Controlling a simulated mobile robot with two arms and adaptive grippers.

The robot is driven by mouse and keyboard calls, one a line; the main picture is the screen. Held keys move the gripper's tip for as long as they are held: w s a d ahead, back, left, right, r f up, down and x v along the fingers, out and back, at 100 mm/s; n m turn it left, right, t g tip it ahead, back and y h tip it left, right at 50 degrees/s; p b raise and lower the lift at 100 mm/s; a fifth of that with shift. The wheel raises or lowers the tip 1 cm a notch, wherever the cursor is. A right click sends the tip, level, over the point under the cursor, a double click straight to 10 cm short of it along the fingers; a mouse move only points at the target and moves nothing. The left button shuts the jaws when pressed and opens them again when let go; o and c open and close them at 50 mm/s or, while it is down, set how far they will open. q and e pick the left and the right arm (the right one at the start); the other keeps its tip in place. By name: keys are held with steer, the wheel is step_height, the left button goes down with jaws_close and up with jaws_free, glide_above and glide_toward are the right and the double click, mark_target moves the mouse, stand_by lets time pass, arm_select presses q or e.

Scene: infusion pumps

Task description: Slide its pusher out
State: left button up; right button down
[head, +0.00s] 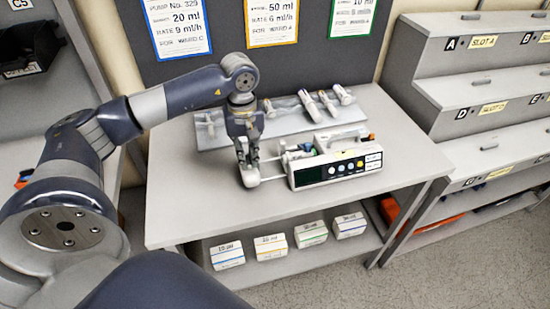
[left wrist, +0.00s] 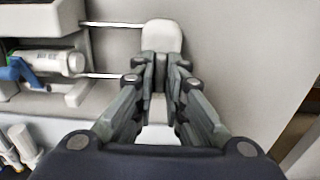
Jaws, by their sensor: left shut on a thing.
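The infusion pump (head: 336,167) stands on the table, its dark display and coloured buttons facing front. Its pusher (head: 249,177) is a pale block on two thin rods, out to the left of the pump body with a gap between. My left gripper (head: 248,163) points down and is shut on the pusher. The left wrist view shows the fingers (left wrist: 162,85) closed around the middle of the pusher (left wrist: 161,36), with the rods running left to the pump body (left wrist: 35,20). A syringe (left wrist: 45,65) with a blue part lies in the pump. My right gripper does not show.
The table (head: 205,215) has free room at its front and left. A tray (head: 285,124) with several syringes lies behind the pump. Several labelled boxes (head: 270,247) stand on the lower shelf. Stepped slots (head: 485,88) are at the right, and posters (head: 271,22) hang behind.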

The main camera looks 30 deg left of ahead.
arm_select(q)
steer(key=shift+s+a, duration=0.35)
steer(key=shift+s, duration=0.05)
stand_by(0.7)
steer(key=o, duration=0.6)
step_height(320, 180, up, 7)
steer(key=p, duration=0.3)
steer(key=shift+p, duration=0.4)
